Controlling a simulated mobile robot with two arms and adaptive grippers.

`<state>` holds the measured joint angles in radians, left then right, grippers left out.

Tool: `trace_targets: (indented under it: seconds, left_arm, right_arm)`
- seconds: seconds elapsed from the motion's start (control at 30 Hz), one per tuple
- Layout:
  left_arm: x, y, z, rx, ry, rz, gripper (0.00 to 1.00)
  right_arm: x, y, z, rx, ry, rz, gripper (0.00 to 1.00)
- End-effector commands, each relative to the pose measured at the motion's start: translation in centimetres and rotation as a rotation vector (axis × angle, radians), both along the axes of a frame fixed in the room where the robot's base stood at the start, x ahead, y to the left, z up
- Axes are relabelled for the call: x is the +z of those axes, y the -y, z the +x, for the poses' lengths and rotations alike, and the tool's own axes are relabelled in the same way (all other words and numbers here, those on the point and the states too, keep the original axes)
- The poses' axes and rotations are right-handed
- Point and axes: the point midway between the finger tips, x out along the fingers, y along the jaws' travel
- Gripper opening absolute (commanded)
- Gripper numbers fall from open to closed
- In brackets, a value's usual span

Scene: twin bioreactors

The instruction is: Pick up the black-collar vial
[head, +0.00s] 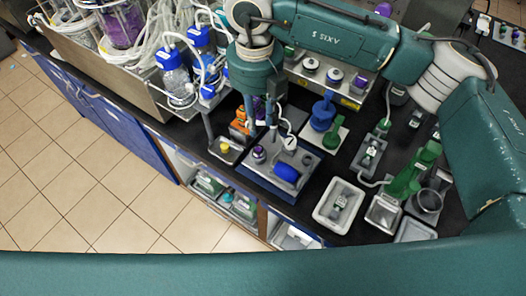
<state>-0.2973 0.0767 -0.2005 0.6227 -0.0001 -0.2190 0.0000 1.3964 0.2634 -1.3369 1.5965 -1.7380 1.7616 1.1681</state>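My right gripper (262,130) points down over the grey platform (254,172) on the black bench. Its two fingers stand apart, and something purple shows between or behind them. A small vial with a purple top (259,153) stands on the platform just below the fingertips, apart from them. A round white-topped piece with dark marks (290,143) is right of the fingers. Pale-topped vials with dark rings (310,65) stand in a rack behind the arm. I cannot tell which piece is the black-collar vial. My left gripper is out of view.
A blue cylinder (286,173) lies on the platform. A small tray with a yellow piece (225,147) is at its left, and a white bin (339,205) at its right. Blue-capped bottles (174,75) and tubing crowd the left. A green piece (413,172) stands at right.

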Motion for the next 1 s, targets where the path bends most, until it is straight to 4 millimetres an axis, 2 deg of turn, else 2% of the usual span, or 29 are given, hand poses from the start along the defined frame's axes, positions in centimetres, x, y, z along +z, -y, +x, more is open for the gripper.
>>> trace_targets:
  seconds: [0.07,0.4,0.57,0.73,0.83,1.0]
  left_arm:
    - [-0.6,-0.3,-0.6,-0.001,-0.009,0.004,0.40]
    - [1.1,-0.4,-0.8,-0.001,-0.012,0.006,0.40]
    - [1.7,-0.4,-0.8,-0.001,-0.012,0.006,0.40]
    - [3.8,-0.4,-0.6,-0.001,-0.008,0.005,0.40]
    - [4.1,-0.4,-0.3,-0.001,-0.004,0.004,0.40]
    - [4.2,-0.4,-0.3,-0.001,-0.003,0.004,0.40]
  right_arm:
    - [-1.0,0.0,0.0,0.000,-0.001,0.000,0.30]
    - [-5.4,0.0,-0.1,-0.001,-0.003,0.001,0.30]
    - [-6.4,0.0,-0.2,0.000,-0.003,0.000,0.30]
    - [-8.6,-0.2,-0.9,0.000,-0.006,-0.001,0.30]
    - [-10.2,-0.3,-0.8,-0.001,-0.003,0.001,0.30]
    - [-11.3,-0.2,-0.8,0.000,-0.001,0.001,0.30]
